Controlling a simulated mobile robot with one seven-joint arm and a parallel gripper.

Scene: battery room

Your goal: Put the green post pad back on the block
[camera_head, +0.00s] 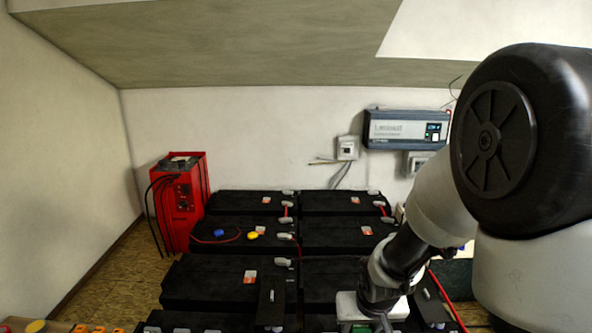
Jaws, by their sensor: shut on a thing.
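My gripper (360,310) is low at the bottom edge, right of centre, below my black wrist. Its fingertips are hidden or cut off by the frame. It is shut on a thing. A small green patch (360,328) shows right under its white body and looks like the green post pad, mostly out of view. Black battery blocks (215,284) stand in rows in front of and around the gripper. Which block the pad belongs to, I cannot tell. The gripper is over the near right blocks, and their tops there are partly hidden by my arm.
A blue disc (219,233) and a yellow disc (253,235) lie on a block at the left. A tall dark piece (271,305) stands left of my gripper. A red charger (180,205) stands at the left. Small coloured items (82,328) lie at the bottom left.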

